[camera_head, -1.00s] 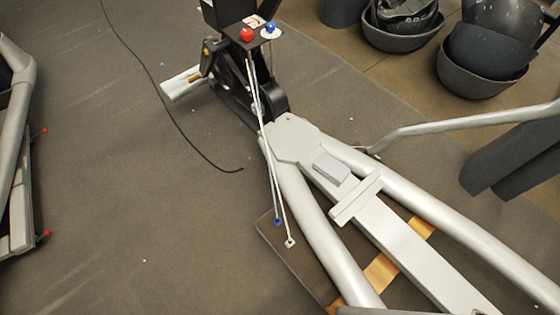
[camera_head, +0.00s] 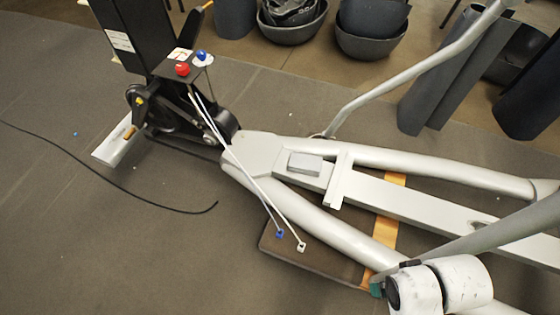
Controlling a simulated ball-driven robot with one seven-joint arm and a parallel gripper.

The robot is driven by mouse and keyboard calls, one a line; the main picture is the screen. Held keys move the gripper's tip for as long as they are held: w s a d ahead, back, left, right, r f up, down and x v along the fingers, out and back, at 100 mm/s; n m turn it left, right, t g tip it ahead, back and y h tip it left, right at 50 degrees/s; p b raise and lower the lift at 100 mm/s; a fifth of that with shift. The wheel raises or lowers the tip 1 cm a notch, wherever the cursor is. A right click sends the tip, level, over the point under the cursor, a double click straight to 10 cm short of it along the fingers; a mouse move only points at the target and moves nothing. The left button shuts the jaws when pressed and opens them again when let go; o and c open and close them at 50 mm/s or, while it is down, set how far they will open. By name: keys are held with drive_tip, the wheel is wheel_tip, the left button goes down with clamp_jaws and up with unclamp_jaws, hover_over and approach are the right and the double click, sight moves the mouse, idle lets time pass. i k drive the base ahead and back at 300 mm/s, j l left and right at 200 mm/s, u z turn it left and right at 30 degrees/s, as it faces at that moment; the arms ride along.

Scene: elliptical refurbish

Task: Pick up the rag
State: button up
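I cannot make out a rag for certain. A small grey block-like thing (camera_head: 305,163) lies on the silver frame of the elliptical machine (camera_head: 262,150); I cannot tell whether it is folded cloth or a hard part. A small teal patch (camera_head: 377,288) shows at the lower right beside a scuffed white roller-like part (camera_head: 455,282); what it is I cannot tell. My gripper is not in view.
A red ball-topped knob (camera_head: 182,69) and a blue one (camera_head: 201,56) sit on the black upright, with thin white rods below. A black cable (camera_head: 130,193) lies on the carpet. Dark tubs (camera_head: 370,40) stand behind. The lower-left floor is clear.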

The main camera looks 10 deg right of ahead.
sight(307, 164)
drive_tip(key=i+j, duration=0.2)
drive_tip(key=i, duration=0.35)
drive_tip(key=i+j+u, duration=0.15)
drive_tip(key=i, duration=0.4)
drive_tip(key=j, duration=0.1)
